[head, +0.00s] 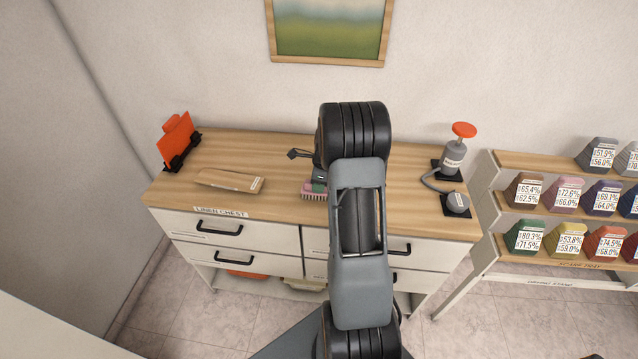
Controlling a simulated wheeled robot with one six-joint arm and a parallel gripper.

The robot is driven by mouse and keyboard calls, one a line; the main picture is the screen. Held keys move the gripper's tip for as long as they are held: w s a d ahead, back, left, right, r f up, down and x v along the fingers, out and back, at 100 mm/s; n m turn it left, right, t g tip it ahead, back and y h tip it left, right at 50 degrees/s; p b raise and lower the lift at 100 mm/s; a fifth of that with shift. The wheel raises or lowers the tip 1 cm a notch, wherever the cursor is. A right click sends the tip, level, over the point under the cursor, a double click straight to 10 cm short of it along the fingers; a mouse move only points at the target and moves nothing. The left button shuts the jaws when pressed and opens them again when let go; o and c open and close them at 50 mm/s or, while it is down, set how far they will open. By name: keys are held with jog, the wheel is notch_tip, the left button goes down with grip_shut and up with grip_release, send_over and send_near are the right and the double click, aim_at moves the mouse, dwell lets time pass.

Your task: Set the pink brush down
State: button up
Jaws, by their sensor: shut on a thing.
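The pink brush (313,189) is at the middle of the wooden chest top, with its pink bristles downward. My gripper (318,174) is shut on the brush from above. My arm hides much of the gripper and the right part of the brush. I cannot tell whether the bristles touch the wood or hang just above it.
The linen chest (275,148) carries a wooden block (230,180) at left, an orange board in a black holder (178,142), and a grey pump bottle with orange top (454,155) at right. A rack of labelled containers (545,262) stands further right. Bare wood lies left of the brush.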

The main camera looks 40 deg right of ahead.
jog(key=o, duration=0.9)
jog(key=shift+f, duration=0.1)
notch_tip(320, 180, up, 11)
jog(key=s+d, duration=0.1)
jog(key=s+a+r+n+t+h, duration=0.1)
jog(key=s+a+r+n, duration=0.1)
jog(key=a+r+n, duration=0.3)
jog(key=s+a+r+n, duration=0.2)
jog(key=s+a+n, duration=0.1)
jog(key=a+n, duration=0.4)
jog(key=s+a+n+t, duration=0.2)
jog(key=s+a+n, duration=0.9)
jog(key=n, duration=0.3)
jog(key=shift+s+a+f+n+b, duration=0.25)
jog(key=shift+s+a+n+b, duration=0.1)
jog(key=shift+a+n, duration=0.1)
